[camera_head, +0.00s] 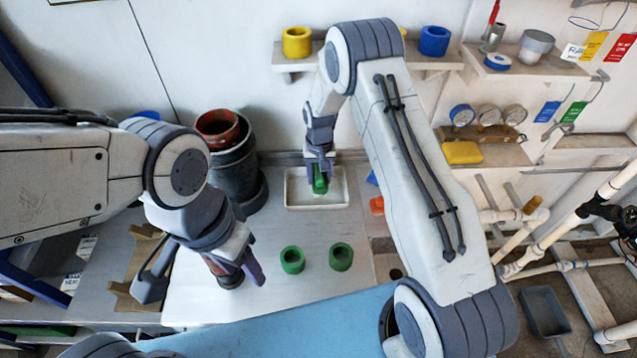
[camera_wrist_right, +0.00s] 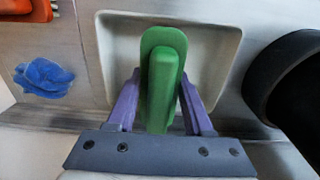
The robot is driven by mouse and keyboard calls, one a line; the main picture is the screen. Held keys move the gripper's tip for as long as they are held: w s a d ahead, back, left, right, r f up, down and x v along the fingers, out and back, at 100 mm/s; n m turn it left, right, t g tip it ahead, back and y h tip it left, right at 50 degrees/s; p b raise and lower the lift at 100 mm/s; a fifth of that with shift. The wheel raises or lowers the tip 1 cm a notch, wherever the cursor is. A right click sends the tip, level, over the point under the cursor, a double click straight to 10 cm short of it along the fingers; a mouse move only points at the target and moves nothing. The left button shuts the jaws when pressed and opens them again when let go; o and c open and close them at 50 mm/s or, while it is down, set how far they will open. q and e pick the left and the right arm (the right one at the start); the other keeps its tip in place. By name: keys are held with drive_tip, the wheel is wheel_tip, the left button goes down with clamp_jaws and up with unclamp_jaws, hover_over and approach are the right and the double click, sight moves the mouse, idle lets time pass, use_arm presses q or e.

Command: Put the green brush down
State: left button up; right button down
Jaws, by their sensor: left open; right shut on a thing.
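The green brush (camera_head: 320,180) is in my right gripper (camera_head: 318,172), over a shallow white tray (camera_head: 341,204) on the table. In the right wrist view, the purple fingers of my right gripper (camera_wrist_right: 159,108) are shut on the green brush (camera_wrist_right: 163,72), with the tray (camera_wrist_right: 220,33) around and behind it. I cannot tell whether the brush touches the tray floor. My left gripper (camera_head: 205,284) is open at the lower left, in front of a dark cylinder with a reddish top (camera_head: 229,274); it does not hold it.
Two green rings (camera_head: 292,260) stand on the table in front of the tray. A dark bucket (camera_head: 236,170) with a reddish pot (camera_head: 217,128) stands left of the tray. A blue crumpled thing (camera_wrist_right: 44,78) and an orange thing (camera_head: 377,205) lie right of the tray in the head view.

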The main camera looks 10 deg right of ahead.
wheel_tip(320, 180, down, 4)
drive_tip(key=shift+w+a+r+p, duration=0.1)
drive_tip(key=shift+r+p, duration=0.05)
drive_tip(key=shift+p, duration=0.55)
drive_tip(key=shift+f, duration=0.25)
drive_tip(key=shift+f, duration=0.1)
drive_tip(key=shift+f, duration=0.15)
drive_tip(key=shift+c, duration=1.4)
unclamp_jaws()
